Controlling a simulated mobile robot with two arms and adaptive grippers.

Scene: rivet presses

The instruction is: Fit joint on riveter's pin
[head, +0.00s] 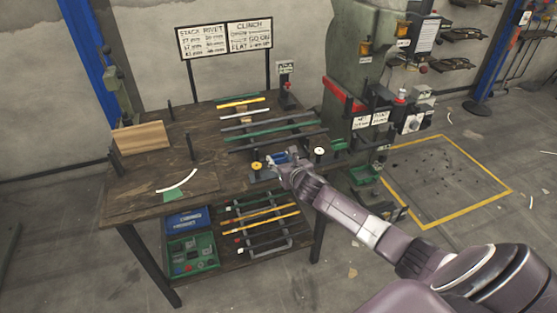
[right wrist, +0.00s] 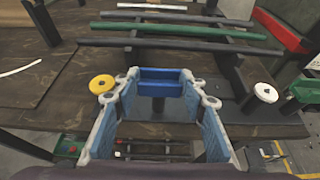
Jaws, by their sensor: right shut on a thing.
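My right gripper (head: 274,160) is over the front right of the wooden table. In the right wrist view its two fingers stand apart around a blue piece (right wrist: 160,76) that spans between the fingertips. This blue piece looks like the joint; in the head view it is small and partly hidden by the gripper. The riveter (head: 372,62) is a green press with a red bar, standing to the right of the table. I cannot make out its pin. The held piece is apart from the press. My left gripper is not in view.
A yellow disc (right wrist: 102,84) and a white disc (right wrist: 266,92) flank the gripper. Several green and grey bars (head: 270,130) lie on a rack behind it. Signs (head: 225,38) stand at the table's back. A yellow-outlined floor area (head: 440,175) lies to the right.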

